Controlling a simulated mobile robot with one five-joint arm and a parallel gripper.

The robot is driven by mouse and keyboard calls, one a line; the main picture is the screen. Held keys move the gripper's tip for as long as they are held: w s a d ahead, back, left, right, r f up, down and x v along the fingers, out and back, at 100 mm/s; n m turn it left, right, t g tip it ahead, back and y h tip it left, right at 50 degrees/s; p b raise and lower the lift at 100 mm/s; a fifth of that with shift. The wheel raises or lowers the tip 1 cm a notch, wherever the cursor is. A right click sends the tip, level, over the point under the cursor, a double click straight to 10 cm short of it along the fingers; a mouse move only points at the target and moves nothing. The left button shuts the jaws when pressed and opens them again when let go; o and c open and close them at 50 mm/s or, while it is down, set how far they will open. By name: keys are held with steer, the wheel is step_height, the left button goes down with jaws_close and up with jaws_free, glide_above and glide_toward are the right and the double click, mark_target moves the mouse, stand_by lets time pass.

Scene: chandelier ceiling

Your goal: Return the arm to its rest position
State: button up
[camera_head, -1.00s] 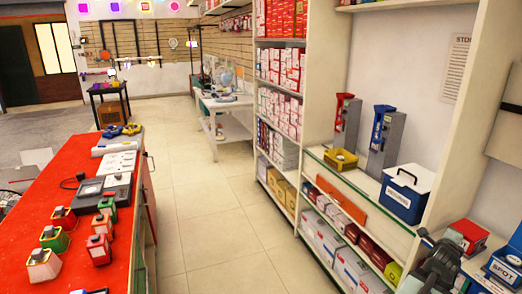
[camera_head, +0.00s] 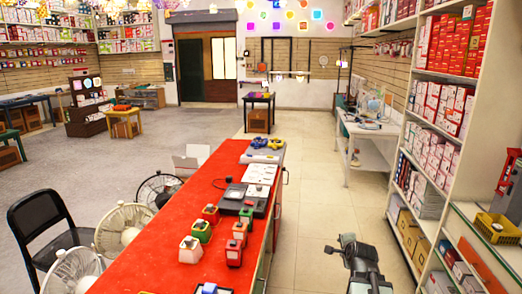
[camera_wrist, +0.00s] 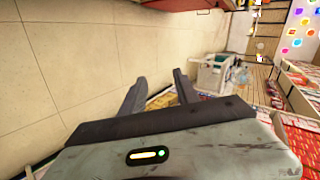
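My gripper (camera_wrist: 159,78) shows in the wrist view with its two dark fingers apart and nothing between them. Floor tiles and part of the shop lie beyond the fingers. In the head view my grey arm (camera_head: 362,270) is at the bottom, right of centre. It is over the tiled aisle, between the red counter (camera_head: 222,172) and the shelves on the right. It appears clear of both. Its lower part is cut off by the picture's edge.
Several small coloured boxes (camera_head: 201,231) and a dark grey device (camera_head: 243,197) sit on the counter. White fans (camera_head: 123,228) and a black chair (camera_head: 50,225) stand to its left. Tall stocked shelves (camera_head: 434,112) line the right. The tiled aisle (camera_head: 310,190) ahead is clear.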

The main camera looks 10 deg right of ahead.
steer(key=s+a+f+n+g+y+p, duration=0.15)
steer(key=a+n, duration=0.35)
steer(key=a, duration=0.8)
steer(key=s+a+f+n+g+y+p, duration=0.1)
steer(key=a+f+n+g+y, duration=0.3)
steer(key=a, duration=0.9)
steer(key=s+f+n+g+h, duration=0.1)
steer(key=s+n+g, duration=0.4)
steer(key=s+n, duration=0.5)
steer(key=shift+s+a+h, duration=0.35)
steer(key=shift+s+h, duration=0.5)
steer(key=shift+s, duration=0.15)
